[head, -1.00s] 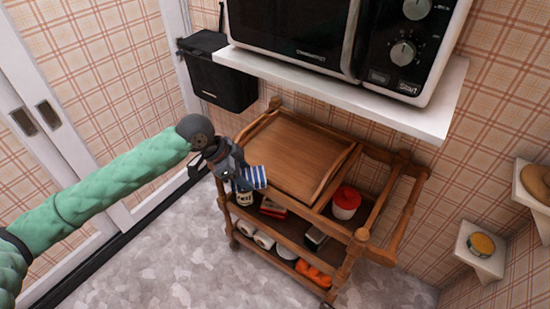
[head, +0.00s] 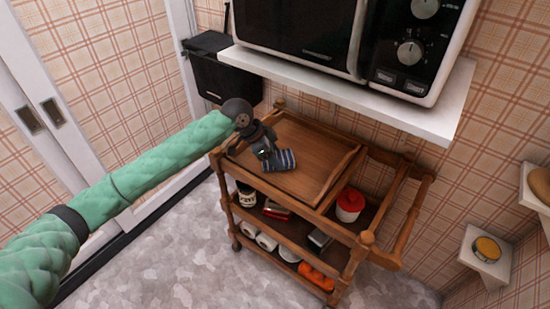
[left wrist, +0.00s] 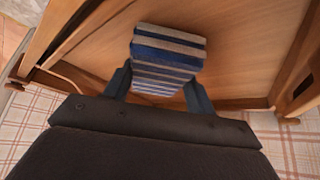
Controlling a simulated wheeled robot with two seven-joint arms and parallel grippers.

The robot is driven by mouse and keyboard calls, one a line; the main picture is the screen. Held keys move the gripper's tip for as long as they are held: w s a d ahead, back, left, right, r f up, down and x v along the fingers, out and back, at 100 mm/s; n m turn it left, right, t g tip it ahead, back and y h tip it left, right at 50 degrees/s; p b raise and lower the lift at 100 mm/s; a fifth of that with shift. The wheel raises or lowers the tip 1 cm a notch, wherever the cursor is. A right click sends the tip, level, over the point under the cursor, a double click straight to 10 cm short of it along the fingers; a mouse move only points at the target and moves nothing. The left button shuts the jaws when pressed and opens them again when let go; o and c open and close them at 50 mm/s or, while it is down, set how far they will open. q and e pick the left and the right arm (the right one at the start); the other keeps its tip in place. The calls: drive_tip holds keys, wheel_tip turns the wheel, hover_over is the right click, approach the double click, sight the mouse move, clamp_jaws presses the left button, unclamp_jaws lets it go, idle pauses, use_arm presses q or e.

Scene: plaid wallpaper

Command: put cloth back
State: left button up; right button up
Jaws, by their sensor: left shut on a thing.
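A striped blue and pale cloth (head: 280,160), folded into a small block, is over the wooden top tray of the trolley (head: 318,185). My left gripper (head: 268,156) is shut on it. In the left wrist view the cloth (left wrist: 168,52) sits between the two fingers (left wrist: 158,88), with the tray's bare wood (left wrist: 240,50) behind it. I cannot tell whether the cloth touches the tray. My right gripper is not in view.
The trolley's lower shelves hold a red-lidded jar (head: 349,204), white rolls (head: 266,242) and an orange item (head: 317,276). A white shelf (head: 400,117) with a microwave (head: 300,25) overhangs the trolley's back. A black bin (head: 222,75) hangs at the back left. Most of the tray is bare.

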use_arm(q)
drive_tip(key=shift+f, duration=0.5)
drive_tip(key=o, duration=1)
drive_tip(key=shift+f, duration=0.1)
drive_tip(key=p+v, duration=0.1)
drive_tip(key=v, duration=1.1)
drive_tip(key=shift+d, duration=0.1)
